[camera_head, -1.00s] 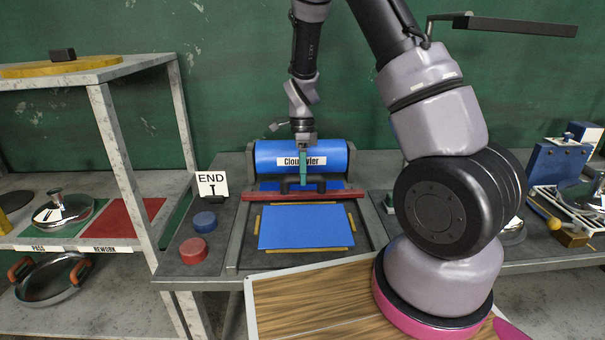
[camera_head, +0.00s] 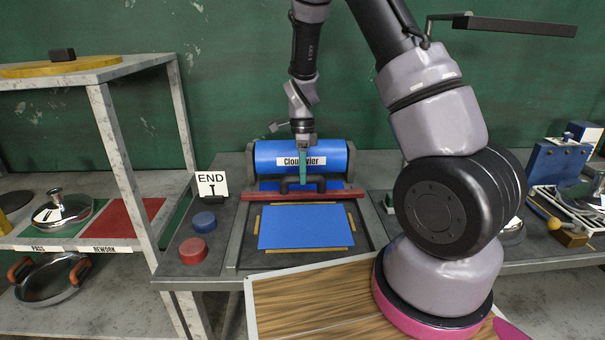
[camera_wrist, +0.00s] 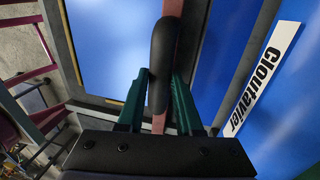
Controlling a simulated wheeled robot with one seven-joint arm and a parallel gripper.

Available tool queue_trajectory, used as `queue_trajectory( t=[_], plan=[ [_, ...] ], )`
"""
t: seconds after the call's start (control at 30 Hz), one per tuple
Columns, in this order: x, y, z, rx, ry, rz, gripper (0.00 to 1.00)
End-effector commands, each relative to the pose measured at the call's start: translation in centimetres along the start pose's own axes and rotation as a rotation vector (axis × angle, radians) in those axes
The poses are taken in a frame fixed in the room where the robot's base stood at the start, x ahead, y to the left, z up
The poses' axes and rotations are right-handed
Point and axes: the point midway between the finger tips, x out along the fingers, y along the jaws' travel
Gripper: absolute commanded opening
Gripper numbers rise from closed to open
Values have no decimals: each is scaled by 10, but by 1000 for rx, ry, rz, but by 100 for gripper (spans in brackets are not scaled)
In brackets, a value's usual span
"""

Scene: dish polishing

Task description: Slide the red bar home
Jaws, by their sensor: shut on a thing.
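The red bar (camera_head: 262,195) lies across the bed of the machine, behind the blue sheet (camera_head: 300,228) and in front of the blue roller (camera_head: 262,158) labelled Cloutavier. A dark handle (camera_head: 318,183) stands on the bar; it also shows in the wrist view (camera_wrist: 163,62). My gripper (camera_head: 303,176) reaches down from behind with its green fingers. In the wrist view my gripper (camera_wrist: 159,100) is shut on the handle, with one finger on each side. Part of the red bar (camera_wrist: 172,8) shows beyond the handle there.
A shelf (camera_head: 108,70) rises at the left. A wood-grained board (camera_head: 310,300) lies in front. My arm covers the right.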

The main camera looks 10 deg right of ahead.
Motion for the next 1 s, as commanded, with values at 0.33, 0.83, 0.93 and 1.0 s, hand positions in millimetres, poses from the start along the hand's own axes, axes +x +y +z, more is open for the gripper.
queue_trajectory(
  t=[0.33, 0.83, 0.93, 1.0],
  plan=[
    [-1, 0, 0, 0, 0, -1, 0],
    [-1, 0, 0, 0, -1, -1, 0],
    [-1, -1, 0, 0, -1, -2, 0],
    [-2, -8, 0, 1, -1, -3, 0]
  ],
)
